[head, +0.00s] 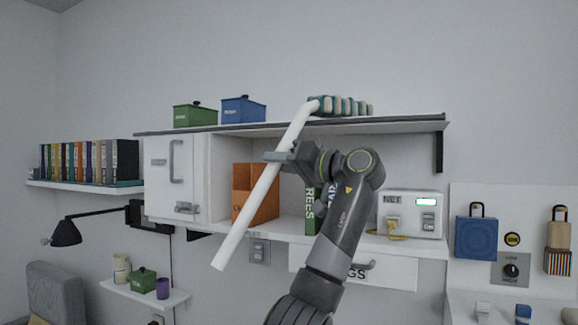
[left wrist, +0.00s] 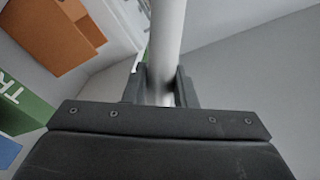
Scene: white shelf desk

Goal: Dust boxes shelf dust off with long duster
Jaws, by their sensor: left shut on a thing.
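The long duster has a white handle (head: 246,216) and a striped teal and cream head (head: 341,106). My left gripper (head: 277,157) is shut on the handle in front of the shelf unit. The handle slants from lower left to upper right. The duster head is at the top shelf (head: 408,123), right of the boxes; whether it touches the surface I cannot tell. A green box (head: 195,116) and a blue box (head: 243,111) stand on the top shelf toward its left. In the left wrist view the handle (left wrist: 167,45) runs between the fingers. No dust can be made out. My right gripper is not in view.
Below the top shelf are a white cabinet door (head: 170,180), an orange binder (head: 242,185), a green book (head: 310,208) and a white NET box (head: 410,214). A bookshelf (head: 80,187) is at left. The wall above the top shelf is clear.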

